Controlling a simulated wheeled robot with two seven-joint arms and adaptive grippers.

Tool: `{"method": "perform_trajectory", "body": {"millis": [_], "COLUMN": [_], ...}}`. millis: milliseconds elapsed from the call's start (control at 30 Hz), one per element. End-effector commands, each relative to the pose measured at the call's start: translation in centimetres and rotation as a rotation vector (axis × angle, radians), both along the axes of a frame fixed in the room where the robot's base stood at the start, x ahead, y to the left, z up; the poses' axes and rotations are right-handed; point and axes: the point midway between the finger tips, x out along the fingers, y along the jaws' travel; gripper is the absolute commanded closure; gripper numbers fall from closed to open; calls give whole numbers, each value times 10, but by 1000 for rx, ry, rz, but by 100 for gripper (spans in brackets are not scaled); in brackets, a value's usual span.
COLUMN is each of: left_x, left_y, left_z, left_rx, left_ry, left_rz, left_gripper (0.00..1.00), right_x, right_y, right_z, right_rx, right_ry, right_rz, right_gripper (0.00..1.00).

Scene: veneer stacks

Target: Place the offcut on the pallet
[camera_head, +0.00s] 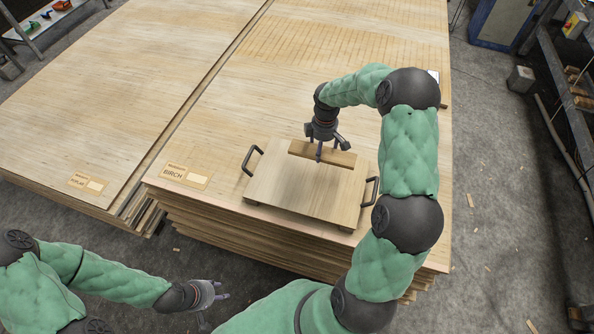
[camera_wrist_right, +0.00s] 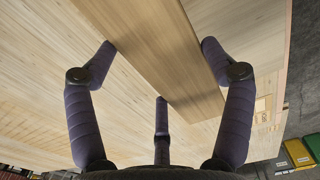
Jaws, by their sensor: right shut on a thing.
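The offcut (camera_head: 341,158), a short light-wood strip, is in my right gripper (camera_head: 329,148). In the wrist view the offcut (camera_wrist_right: 160,50) runs between my dark fingers, which are shut on it. It shows over the far edge of a small wooden board with two black handles, which looks like the pallet (camera_head: 300,192). I cannot tell whether the offcut touches it. The pallet sits at the near end of the birch stack (camera_head: 330,85). My left gripper (camera_head: 217,292) is low in front of the stacks, away from both; its fingers are too small to read.
A second veneer stack (camera_head: 110,90) lies to the left, across a narrow gap. A birch label (camera_head: 186,176) lies left of the pallet. A shelf rack (camera_head: 570,90) and a grey block (camera_head: 520,78) stand at the right. The birch surface beyond the offcut is mostly clear.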

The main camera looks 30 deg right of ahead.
Motion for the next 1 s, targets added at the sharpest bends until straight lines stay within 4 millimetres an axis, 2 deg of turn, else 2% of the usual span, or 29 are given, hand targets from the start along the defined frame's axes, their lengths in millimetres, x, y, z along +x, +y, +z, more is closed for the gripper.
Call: {"method": "perform_trajectory", "body": {"millis": [33,300,500,833,1000], "left_x": [0,0,0,0,0], "left_y": [0,0,0,0,0], "left_z": [-6,-23,-35,-42,-56], "left_rx": [0,0,0,0,0], "left_ry": [0,0,0,0,0], "left_rz": [0,0,0,0,0], "left_gripper": [60,60,60,60,60], "right_x": [7,38,52,61,62], "right_y": [10,56,77,89,91], "right_z": [-8,-37,-67,-85,-110], "right_rx": [1,0,0,-1,0], "right_ry": [-1,1,1,1,1], "right_rz": [5,3,1,0,-2], "right_gripper": [54,54,54,54,54]}}
